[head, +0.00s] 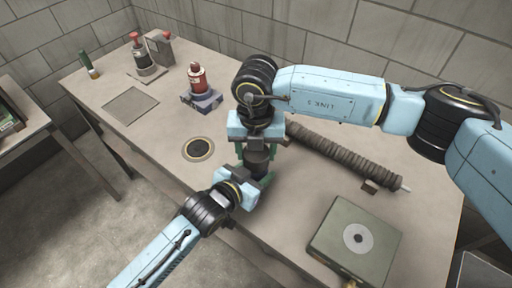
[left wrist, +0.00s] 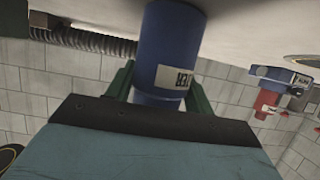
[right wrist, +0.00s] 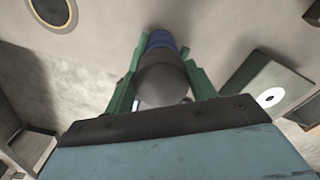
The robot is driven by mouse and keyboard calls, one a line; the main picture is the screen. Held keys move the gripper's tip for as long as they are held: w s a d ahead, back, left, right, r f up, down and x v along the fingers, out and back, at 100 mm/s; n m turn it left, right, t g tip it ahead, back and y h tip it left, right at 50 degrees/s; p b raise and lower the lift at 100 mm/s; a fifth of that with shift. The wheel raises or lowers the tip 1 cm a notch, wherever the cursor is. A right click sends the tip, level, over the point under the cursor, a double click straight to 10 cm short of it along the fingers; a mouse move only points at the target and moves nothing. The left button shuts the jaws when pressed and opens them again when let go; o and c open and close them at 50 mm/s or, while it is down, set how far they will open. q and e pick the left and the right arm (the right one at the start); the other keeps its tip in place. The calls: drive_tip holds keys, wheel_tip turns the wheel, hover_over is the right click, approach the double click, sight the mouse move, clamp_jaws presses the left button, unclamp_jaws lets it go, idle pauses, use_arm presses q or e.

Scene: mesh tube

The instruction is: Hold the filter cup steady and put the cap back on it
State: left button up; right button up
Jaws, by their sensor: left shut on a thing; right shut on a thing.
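The filter cup is a blue cylinder with a white label (left wrist: 165,55), upright in the left wrist view between the green fingers of my left gripper (left wrist: 160,82). My left gripper is shut on it from the near side. The cap is a dark grey rounded piece (right wrist: 163,80) between the green fingers of my right gripper (right wrist: 164,60), which is shut on it. The blue cup (right wrist: 160,40) shows just beyond the cap in the right wrist view. In the head view the dark cap (head: 257,158) is over the cup, which my grippers mostly hide. I cannot tell whether the cap is seated.
A ribbed tube (head: 345,157) lies right of my grippers on the table. A grey-green box with a pale disc (head: 335,245) stands at front right. A ringed dark disc (head: 198,148) lies left.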

drive_tip(key=shift+f, duration=0.9)
drive_tip(key=shift+s+d+f, duration=0.1)
drive_tip(key=shift+f, duration=0.85)
idle(0.3)
drive_tip(key=o, duration=1)
drive_tip(key=shift+r, duration=0.1)
drive_tip(key=shift+r, duration=2.3)
drive_tip(key=shift+c, duration=0.6)
